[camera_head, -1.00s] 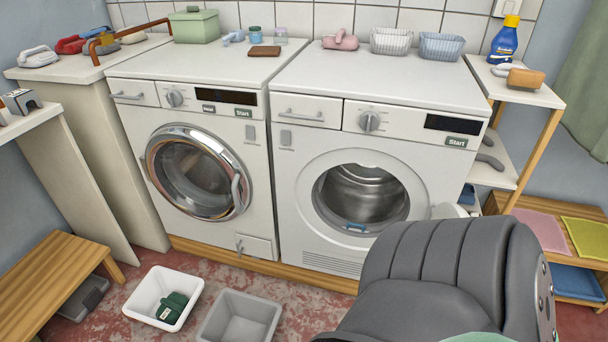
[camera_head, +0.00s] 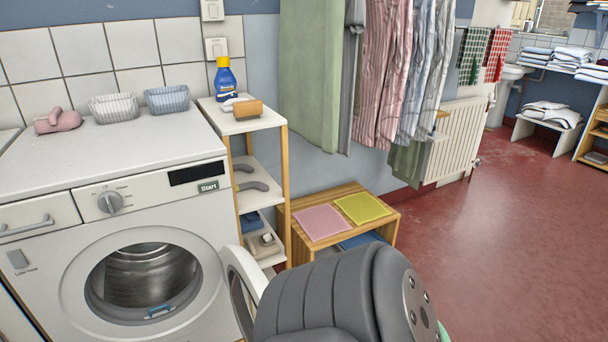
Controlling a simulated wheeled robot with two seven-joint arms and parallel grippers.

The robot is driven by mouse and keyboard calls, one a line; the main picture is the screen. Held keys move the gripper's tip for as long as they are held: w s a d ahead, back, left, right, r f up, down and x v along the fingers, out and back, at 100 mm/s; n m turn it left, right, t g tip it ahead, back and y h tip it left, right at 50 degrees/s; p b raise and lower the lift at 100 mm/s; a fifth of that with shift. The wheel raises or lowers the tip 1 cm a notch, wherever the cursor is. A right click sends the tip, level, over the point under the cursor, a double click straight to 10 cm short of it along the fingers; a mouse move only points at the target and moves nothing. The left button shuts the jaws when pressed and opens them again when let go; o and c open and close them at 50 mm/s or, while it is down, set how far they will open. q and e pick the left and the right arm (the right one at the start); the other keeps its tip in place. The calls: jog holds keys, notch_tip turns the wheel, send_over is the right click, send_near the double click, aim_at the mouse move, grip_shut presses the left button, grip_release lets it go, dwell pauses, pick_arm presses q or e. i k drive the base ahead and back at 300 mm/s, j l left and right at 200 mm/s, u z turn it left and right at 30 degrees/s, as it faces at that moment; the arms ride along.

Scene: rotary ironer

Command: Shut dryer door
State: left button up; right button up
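The dryer (camera_head: 205,240) is the white machine at the left, with a round drum opening (camera_head: 145,280) that shows a bare metal drum inside. The dryer door (camera_head: 238,275) stands open, swung out at the right side of the opening. Only its left part shows, as a white rim with a dark inner pane. The rest of the door is hidden behind a dark grey ribbed shape close to the camera. Neither of my grippers is in view.
A narrow white-topped shelf (camera_head: 262,124) with a blue bottle (camera_head: 225,78) stands right of the dryer. A low wooden bench (camera_head: 290,240) holds a pink cloth (camera_head: 320,222) and a yellow cloth (camera_head: 366,208). Red floor (camera_head: 500,230) lies open at the right.

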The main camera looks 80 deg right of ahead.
aim_at(238, 265)
jog(key=k+l+z, duration=0.2)
jog(key=l, duration=0.4)
jog(key=l+z, duration=0.2)
jog(key=l, duration=0.35)
jog(key=k+l+z, duration=0.2)
jog(key=l, duration=0.45)
jog(key=i+j, duration=0.05)
jog(key=i, duration=0.05)
